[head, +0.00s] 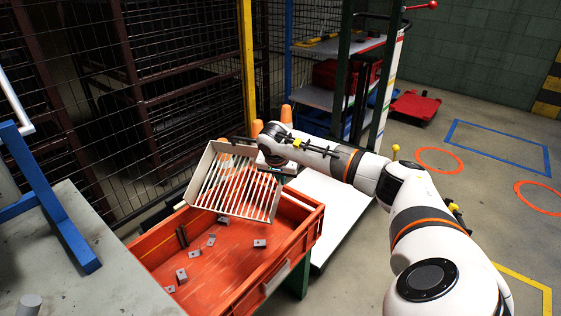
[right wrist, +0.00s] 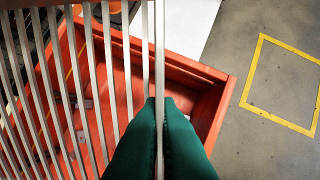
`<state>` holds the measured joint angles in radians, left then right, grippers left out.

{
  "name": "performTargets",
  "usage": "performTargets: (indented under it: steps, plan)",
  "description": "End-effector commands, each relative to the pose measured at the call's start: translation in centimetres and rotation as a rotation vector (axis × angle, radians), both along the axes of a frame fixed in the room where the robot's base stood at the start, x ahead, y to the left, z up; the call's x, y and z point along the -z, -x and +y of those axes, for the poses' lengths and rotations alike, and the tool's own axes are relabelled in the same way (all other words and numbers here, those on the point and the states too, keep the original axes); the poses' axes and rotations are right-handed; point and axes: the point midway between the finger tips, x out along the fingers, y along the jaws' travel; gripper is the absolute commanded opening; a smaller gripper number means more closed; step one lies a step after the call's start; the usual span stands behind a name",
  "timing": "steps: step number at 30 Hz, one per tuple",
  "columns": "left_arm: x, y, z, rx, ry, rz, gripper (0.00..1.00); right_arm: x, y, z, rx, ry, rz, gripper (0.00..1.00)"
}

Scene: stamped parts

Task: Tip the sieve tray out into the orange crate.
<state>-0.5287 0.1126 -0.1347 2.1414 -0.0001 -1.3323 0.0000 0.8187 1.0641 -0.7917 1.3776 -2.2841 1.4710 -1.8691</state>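The sieve tray (head: 200,172), a pale shallow frame with a slatted bottom, is held steeply tilted above the far end of the orange crate (head: 292,252). Red-orange shows through its slats, and I see no parts on them. My right gripper (head: 272,165) is at the tray's right side. In the right wrist view its green fingers (right wrist: 160,125) are closed on the tray's thin rim, with the slats (right wrist: 90,80) to the left. Several small grey metal parts (head: 181,275) lie scattered on the crate floor. My left gripper is not in view.
A grey table (head: 50,260) with a blue frame (head: 62,215) stands to the left of the crate. A wire mesh fence (head: 180,90) and a yellow post (head: 246,75) are behind. A shelf trolley (head: 345,45) stands behind my right arm. Marked floor on the right is open.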

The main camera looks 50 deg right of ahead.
Motion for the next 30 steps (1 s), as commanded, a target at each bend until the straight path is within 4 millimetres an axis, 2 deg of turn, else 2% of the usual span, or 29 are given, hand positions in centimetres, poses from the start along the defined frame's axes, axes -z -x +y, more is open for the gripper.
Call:
performTargets:
  steps: [2, 7, 12, 25, 27, 30]
  plan:
    - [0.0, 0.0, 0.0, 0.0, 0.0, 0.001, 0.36, -0.1, -0.1, -0.1, 0.003, -0.007, -0.001, 0.0]
    - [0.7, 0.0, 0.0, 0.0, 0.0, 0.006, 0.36, 1.1, -0.6, -0.9, 0.007, -0.109, 0.052, 0.0]
    - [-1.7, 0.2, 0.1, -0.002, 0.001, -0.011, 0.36, 2.7, -1.0, -1.6, 0.003, -0.212, 0.106, 0.0]
    - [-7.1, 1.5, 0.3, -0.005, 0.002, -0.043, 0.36, 4.0, -1.3, -2.2, -0.001, -0.306, 0.157, 0.0]
    - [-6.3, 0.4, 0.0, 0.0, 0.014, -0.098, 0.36, 4.6, -1.5, -2.5, 0.002, -0.327, 0.169, 0.0]
    - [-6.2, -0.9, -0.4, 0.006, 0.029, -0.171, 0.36, 5.0, -1.6, -2.7, 0.002, -0.355, 0.187, 0.0]
